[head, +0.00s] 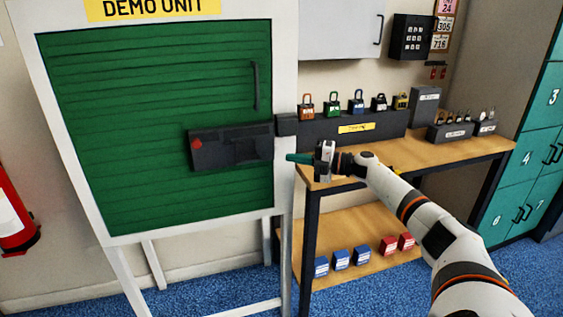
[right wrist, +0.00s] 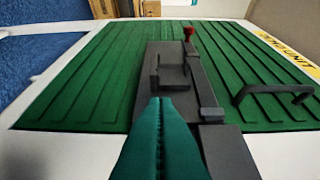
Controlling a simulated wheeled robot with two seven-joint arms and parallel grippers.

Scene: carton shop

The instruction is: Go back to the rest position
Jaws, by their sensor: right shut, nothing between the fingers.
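My right gripper (head: 290,158) is in the middle of the head view, in front of the right frame post of the green demo door. Its teal fingers are shut and empty. The fingers (right wrist: 160,105) also show in the right wrist view, pointing along the dark latch block. The dark latch block (head: 215,148) with a red knob (head: 197,143) is mounted on the green panel (head: 120,130). It also shows in the right wrist view (right wrist: 165,60). I cannot tell whether the fingertips touch it. My left gripper is in neither view.
A wooden bench (head: 440,155) stands right of the door, with several coloured padlocks on a dark rack (head: 350,127). Blue and red boxes sit on its lower shelf (head: 345,232). Teal lockers (head: 545,150) stand far right. A red extinguisher (head: 12,215) is at the left edge.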

